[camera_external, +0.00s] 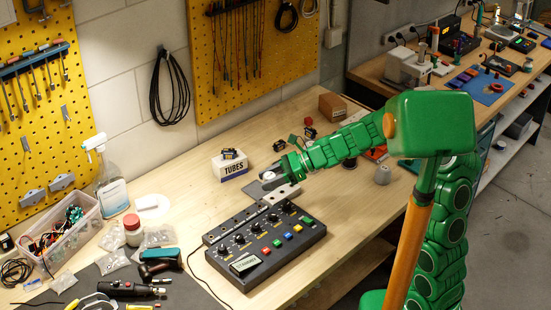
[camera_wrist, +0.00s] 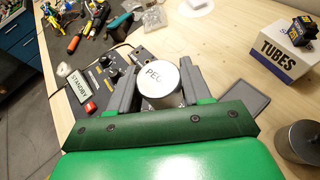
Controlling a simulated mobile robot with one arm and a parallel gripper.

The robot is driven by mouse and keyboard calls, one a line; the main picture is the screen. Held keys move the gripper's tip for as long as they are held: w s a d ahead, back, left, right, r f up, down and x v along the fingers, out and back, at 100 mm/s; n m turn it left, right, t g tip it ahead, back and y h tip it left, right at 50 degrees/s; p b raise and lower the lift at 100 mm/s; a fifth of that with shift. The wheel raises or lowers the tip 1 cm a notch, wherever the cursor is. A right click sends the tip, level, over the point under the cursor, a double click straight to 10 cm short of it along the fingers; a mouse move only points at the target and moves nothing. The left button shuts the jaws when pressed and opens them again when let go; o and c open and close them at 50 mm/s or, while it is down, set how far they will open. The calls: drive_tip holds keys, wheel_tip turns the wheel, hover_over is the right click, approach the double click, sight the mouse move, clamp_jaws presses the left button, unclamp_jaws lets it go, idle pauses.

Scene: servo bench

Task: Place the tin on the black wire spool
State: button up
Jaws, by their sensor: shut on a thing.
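The tin (camera_wrist: 157,78) is a round silver can with lettering on its pale lid, the first letters "PE" readable. In the wrist view it sits upright between the two grey fingers of my gripper (camera_wrist: 157,68), which is shut on it. In the external view my gripper (camera_external: 272,184) is just behind the control box, and the tin's pale top (camera_external: 268,176) shows there. I cannot tell whether the tin touches the bench. I cannot pick out the black wire spool for certain. A dark grey round object (camera_wrist: 298,142) stands at the lower right of the wrist view.
The control box (camera_external: 262,240) with knobs and coloured buttons is close in front of my gripper. The white TUBES box (camera_external: 231,168) stands behind, left of it. A flat dark pad (camera_wrist: 247,100) lies beside the fingers.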

drive_tip(key=w+d+r+m+t, duration=0.25)
drive_tip(key=w+d, duration=0.25)
drive_tip(key=d, duration=0.5)
drive_tip(key=w+d+r+m+t, duration=0.1)
drive_tip(key=w+d+m+t, duration=0.3)
drive_tip(key=d, duration=0.7)
drive_tip(key=w+d+r+t, duration=0.15)
drive_tip(key=w+d, duration=0.35)
drive_tip(key=d, duration=0.5)
drive_tip(key=shift+h, duration=0.3)
drive_tip(key=w+a+f, duration=0.1)
drive_tip(key=w+f, duration=0.1)
drive_tip(key=w, duration=0.2)
drive_tip(key=w+a+f, duration=0.1)
drive_tip(key=w+f, duration=0.2)
drive_tip(key=w, duration=0.1)
drive_tip(key=w+a+f, duration=0.1)
drive_tip(key=w+f, duration=0.1)
drive_tip(key=w, duration=0.2)
drive_tip(key=shift+w+f, duration=0.2)
drive_tip(key=shift+w+a+f, duration=0.15)
drive_tip(key=shift+w+f, duration=0.5)
drive_tip(key=shift+f, duration=1.65)
drive_tip(key=shift+f, duration=0.15)
drive_tip(key=o, duration=1.1)
